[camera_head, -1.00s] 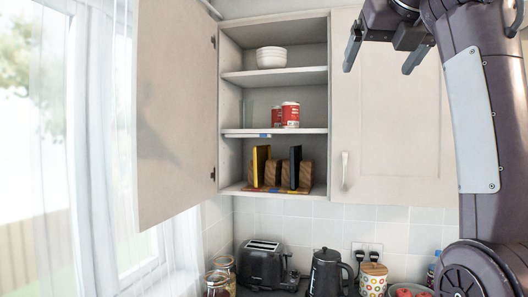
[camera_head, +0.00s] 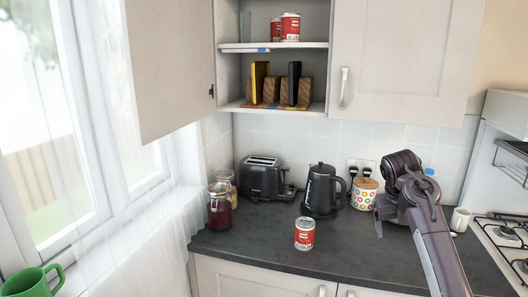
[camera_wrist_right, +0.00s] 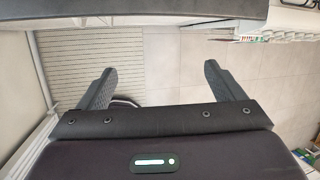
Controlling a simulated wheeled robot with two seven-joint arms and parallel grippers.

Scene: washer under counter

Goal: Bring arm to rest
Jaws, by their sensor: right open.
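My right arm (camera_head: 436,240) comes in from the lower right of the head view and rises over the right part of the counter. My right gripper (camera_head: 379,227) hangs low there, with one finger showing and the rest hidden by the wrist. In the right wrist view its two fingers (camera_wrist_right: 159,70) are wide apart with nothing between them. My left gripper is not in view.
A red and white can (camera_head: 304,234) stands on the dark counter (camera_head: 255,243), left of my gripper. A kettle (camera_head: 321,190), toaster (camera_head: 263,177) and dotted canister (camera_head: 363,194) stand behind. A cupboard door (camera_head: 171,70) is open; a hob (camera_head: 510,240) is at right.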

